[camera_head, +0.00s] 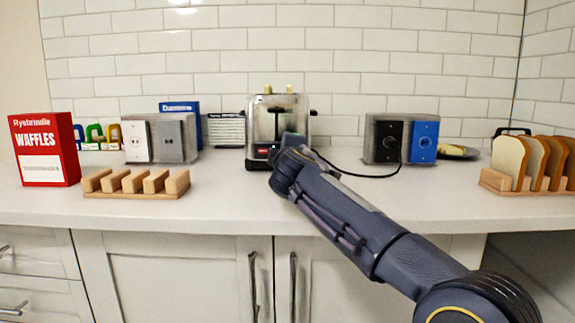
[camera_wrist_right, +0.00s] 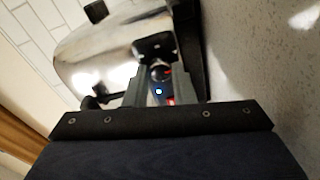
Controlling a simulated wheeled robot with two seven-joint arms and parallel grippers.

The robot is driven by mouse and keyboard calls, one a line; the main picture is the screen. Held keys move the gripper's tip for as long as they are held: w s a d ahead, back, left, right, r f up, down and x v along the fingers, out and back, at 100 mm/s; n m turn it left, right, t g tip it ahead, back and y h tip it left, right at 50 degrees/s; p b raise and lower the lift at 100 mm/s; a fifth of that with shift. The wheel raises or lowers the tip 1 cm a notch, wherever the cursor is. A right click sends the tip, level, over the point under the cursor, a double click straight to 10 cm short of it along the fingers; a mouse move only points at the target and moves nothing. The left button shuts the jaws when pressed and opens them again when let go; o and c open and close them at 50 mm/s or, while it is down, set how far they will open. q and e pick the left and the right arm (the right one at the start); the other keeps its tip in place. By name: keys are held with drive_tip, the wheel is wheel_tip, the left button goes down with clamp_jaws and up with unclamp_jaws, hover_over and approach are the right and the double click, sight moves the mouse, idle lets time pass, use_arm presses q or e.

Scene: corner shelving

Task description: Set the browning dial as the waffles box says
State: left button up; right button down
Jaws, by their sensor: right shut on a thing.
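The toaster (camera_head: 261,120) stands at the back middle of the counter, with slices showing at its top. Its chrome body (camera_wrist_right: 90,55) fills the upper left of the wrist view. My right gripper (camera_wrist_right: 158,76) is at the toaster's front, shut on a small dark knob (camera_wrist_right: 160,72) that looks like the browning dial. The dial's setting and marks cannot be read. In the head view my right arm hides the gripper and the dial. The red waffles box (camera_head: 44,150) stands upright at the far left; the small print on its white label is too small to read. My left gripper is out of view.
A wooden rack (camera_head: 135,184) stands empty in front of the left outlet box (camera_head: 177,138). A bread rack (camera_head: 520,190) with several slices is at the right. A black cord (camera_head: 350,174) runs from the toaster to the right outlet box (camera_head: 385,139).

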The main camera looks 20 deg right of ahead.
drive_tip(key=shift+f+m+b, duration=0.1)
drive_tip(key=shift+m+b, duration=0.65)
drive_tip(key=shift+m, duration=0.35)
drive_tip(key=c, duration=1.2)
unclamp_jaws()
drive_tip(key=b+v, duration=0.1)
drive_tip(key=v, duration=0.6)
drive_tip(key=shift+s+a, duration=0.1)
drive_tip(key=shift+s, duration=0.3)
